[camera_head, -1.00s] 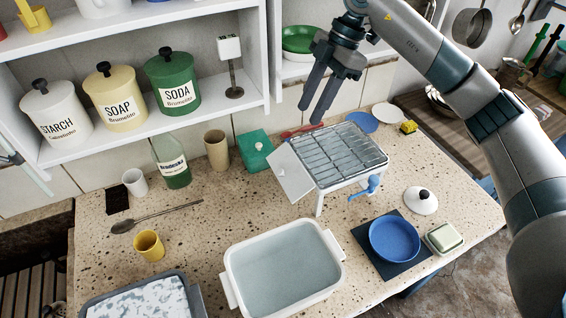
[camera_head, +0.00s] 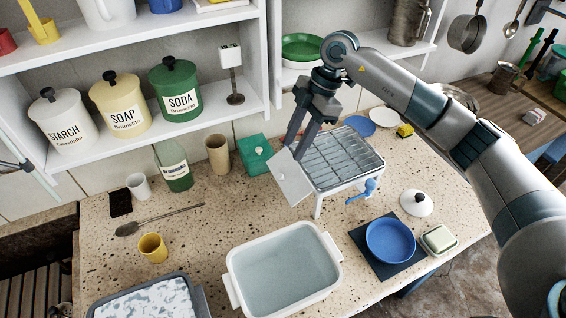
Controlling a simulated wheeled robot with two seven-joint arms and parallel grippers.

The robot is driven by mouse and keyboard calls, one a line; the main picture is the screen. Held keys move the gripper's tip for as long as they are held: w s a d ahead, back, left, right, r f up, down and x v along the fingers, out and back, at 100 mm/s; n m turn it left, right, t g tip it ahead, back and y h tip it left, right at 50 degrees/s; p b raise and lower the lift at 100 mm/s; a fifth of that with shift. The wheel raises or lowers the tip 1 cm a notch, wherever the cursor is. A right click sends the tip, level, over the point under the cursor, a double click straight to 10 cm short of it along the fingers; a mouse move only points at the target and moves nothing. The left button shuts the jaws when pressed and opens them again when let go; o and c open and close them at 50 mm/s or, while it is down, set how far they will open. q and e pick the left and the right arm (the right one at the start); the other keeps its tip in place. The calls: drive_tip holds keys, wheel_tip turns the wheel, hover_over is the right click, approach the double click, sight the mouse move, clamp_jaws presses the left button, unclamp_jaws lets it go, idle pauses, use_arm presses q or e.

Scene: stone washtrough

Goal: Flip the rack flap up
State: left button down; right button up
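The rack (camera_head: 345,160) is a white stand with a metal grid top on short legs, at the back right of the speckled counter. Its flap (camera_head: 289,181) is a pale flat panel on the rack's left side, hanging down at a slant. A blue crank handle (camera_head: 363,191) sits at the rack's front. My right gripper (camera_head: 295,149) is open and empty, its two fingers pointing down just above the flap's upper edge by the rack's left corner. Whether a fingertip touches the flap I cannot tell. My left gripper is not in view.
A green box (camera_head: 254,154) stands close behind the flap, with a tan cup (camera_head: 218,154) to its left. A white basin (camera_head: 282,268) lies in front. A blue bowl (camera_head: 390,240) sits front right. Shelves (camera_head: 160,125) hang behind.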

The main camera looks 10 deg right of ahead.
sight(280, 174)
drive_tip(key=p+x, duration=0.2)
drive_tip(key=x, duration=0.6)
drive_tip(key=shift+s+a+f, duration=0.1)
drive_tip(key=shift+f, duration=0.3)
clamp_jaws()
